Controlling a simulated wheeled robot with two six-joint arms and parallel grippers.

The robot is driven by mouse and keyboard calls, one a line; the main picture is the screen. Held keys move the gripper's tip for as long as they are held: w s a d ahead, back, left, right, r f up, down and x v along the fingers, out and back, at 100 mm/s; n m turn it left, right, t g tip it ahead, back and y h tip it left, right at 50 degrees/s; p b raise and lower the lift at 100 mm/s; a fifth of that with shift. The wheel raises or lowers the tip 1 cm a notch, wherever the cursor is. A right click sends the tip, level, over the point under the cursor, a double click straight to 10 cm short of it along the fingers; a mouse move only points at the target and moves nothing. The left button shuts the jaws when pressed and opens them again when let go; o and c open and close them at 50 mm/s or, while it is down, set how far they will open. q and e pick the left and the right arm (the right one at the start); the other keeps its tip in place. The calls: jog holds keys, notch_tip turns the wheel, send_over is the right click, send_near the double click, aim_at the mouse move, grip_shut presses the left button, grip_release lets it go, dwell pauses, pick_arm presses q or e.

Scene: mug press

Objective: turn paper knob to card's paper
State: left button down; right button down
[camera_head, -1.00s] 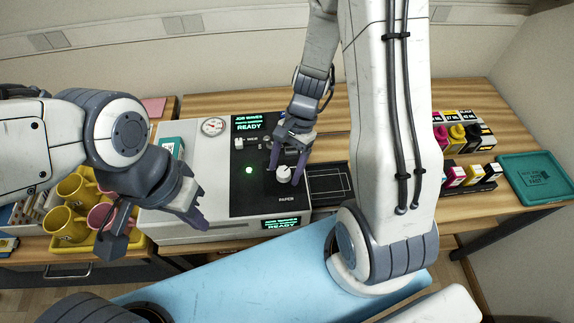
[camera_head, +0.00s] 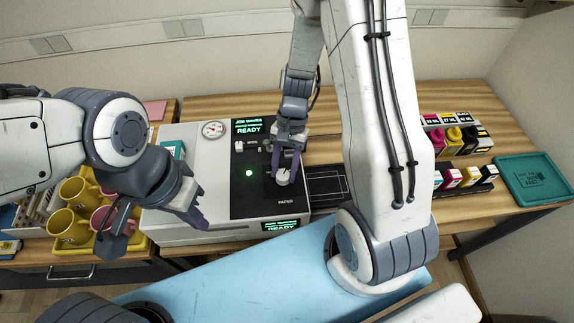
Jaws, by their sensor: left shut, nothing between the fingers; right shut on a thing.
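The white press (camera_head: 185,226) has a green light on the panel and screens reading READY. The knob's setting is too small to read. My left gripper (camera_head: 165,222) is shut and empty, held in front of the press's left part. No card can be made out.
A yellow tray (camera_head: 60,249) with yellow and pink mugs (camera_head: 67,227) stands left of the press. Ink bottles (camera_head: 452,137) and cartridges (camera_head: 470,176) stand at the right, beside a teal tray (camera_head: 535,178). A dark slotted tray (camera_head: 327,183) adjoins the press's right side.

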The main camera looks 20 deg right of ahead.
jog(key=n, duration=0.1)
jog(key=n+g+h+p, duration=0.1)
jog(key=n, duration=0.1)
jog(key=shift+s+a, duration=0.2)
jog(key=shift+s, duration=0.1)
jog(key=shift+n+h+p, duration=0.4)
jog(key=shift+n+h, duration=0.1)
jog(key=shift+n, duration=1)
jog(key=shift+c, duration=2.1)
grip_release()
jog(key=shift+w, duration=0.15)
jog(key=shift+w+r, duration=0.15)
jog(key=a+b+v, duration=0.1)
jog(key=v, duration=0.9)
jog(key=shift+d+b, duration=0.35)
jog(key=shift+d, duration=0.05)
